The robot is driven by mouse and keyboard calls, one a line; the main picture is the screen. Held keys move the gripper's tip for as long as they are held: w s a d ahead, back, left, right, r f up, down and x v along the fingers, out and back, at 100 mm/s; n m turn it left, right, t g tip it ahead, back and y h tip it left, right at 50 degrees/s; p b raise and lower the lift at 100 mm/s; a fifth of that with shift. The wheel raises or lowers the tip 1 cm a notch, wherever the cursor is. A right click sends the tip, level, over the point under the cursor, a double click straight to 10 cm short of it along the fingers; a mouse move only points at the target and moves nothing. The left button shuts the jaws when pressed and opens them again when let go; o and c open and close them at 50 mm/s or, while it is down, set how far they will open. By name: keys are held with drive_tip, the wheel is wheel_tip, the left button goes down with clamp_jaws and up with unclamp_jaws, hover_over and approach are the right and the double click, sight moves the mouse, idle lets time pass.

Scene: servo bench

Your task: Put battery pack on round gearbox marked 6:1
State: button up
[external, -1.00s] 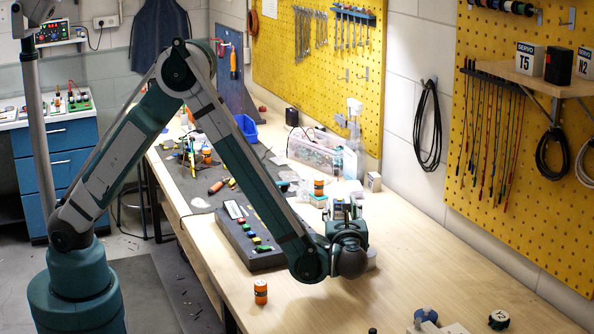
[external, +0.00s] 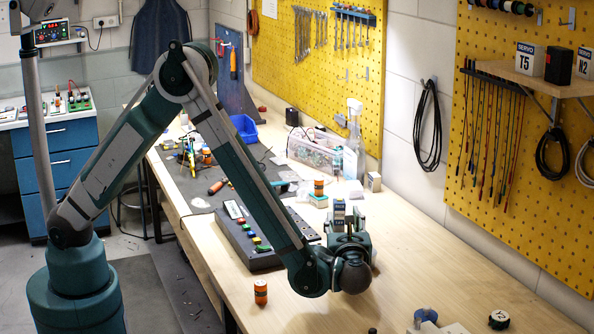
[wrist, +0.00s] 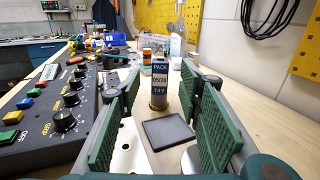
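The battery pack (wrist: 160,78), a dark upright block with a white and blue label, stands between and slightly beyond my fingers in the wrist view; its label also shows in the external view (external: 339,208). In the external view my gripper (external: 348,220) is low over the bench and partly hides the pack's base.
A control box with knobs and coloured buttons (wrist: 50,110) lies close on the left. A dark square plate (wrist: 169,133) lies between my fingers. An orange cylinder (external: 261,291) stands near the front edge, another (external: 319,187) behind. The bench at right (external: 430,260) is mostly clear.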

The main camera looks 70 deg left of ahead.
drive_tip(key=shift+a, duration=0.1)
drive_tip(key=s+a+r+n+g+h, duration=0.1)
drive_tip(key=s+a+r+n+h, duration=0.3)
drive_tip(key=a, duration=0.6)
drive_tip(key=s+a+r+n+g+h, duration=0.1)
drive_tip(key=s+a+r+n+h, duration=0.25)
drive_tip(key=a, duration=0.55)
drive_tip(key=s+n+t+h, duration=0.2)
drive_tip(key=s+n+h, duration=0.7)
drive_tip(key=s, duration=1.6)
drive_tip(key=shift+s+a+r+n, duration=0.25)
drive_tip(key=shift+a+n, duration=0.2)
drive_tip(key=shift+n, duration=2.5)
